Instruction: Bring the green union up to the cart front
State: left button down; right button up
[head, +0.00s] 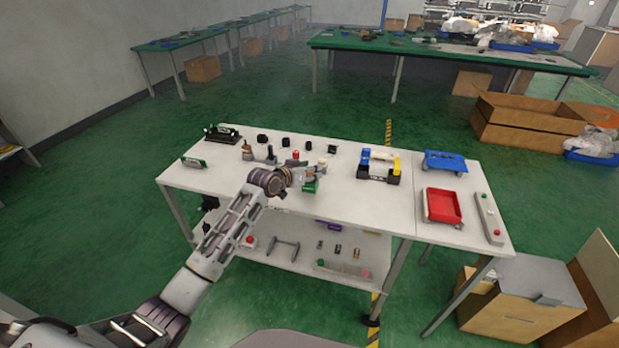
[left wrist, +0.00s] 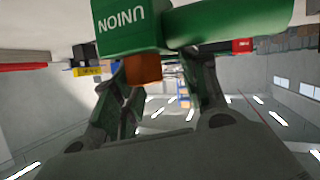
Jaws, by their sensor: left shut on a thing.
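The green union (head: 310,187) is at the middle of the white cart top (head: 225,186), a little back from its near edge. In the left wrist view the green union (left wrist: 135,28) shows large, with the word UNION on it and a green round part reaching to the right. My left gripper (head: 313,175) is shut on it. The gripper's fingers (left wrist: 165,85) show in the left wrist view below the union, with a small orange-brown block (left wrist: 143,69) beside them. I cannot tell whether the union touches the cart top. My right gripper is not in view.
Behind my gripper stand a red-topped part (head: 296,155) and several small black parts. To the right are a blue and yellow fixture (head: 378,166), a blue tray (head: 445,162), a red tray (head: 442,206) and a grey button bar (head: 488,219). The near middle of the top is clear.

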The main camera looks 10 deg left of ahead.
pick_arm(q)
jog(key=shift+f, duration=1.45)
jog(key=c, duration=0.9)
grip_release()
jog(key=shift+f, duration=0.1)
jog(key=shift+o, duration=0.6)
jog(key=shift+s+a, duration=0.1)
jog(key=shift+s, duration=0.05)
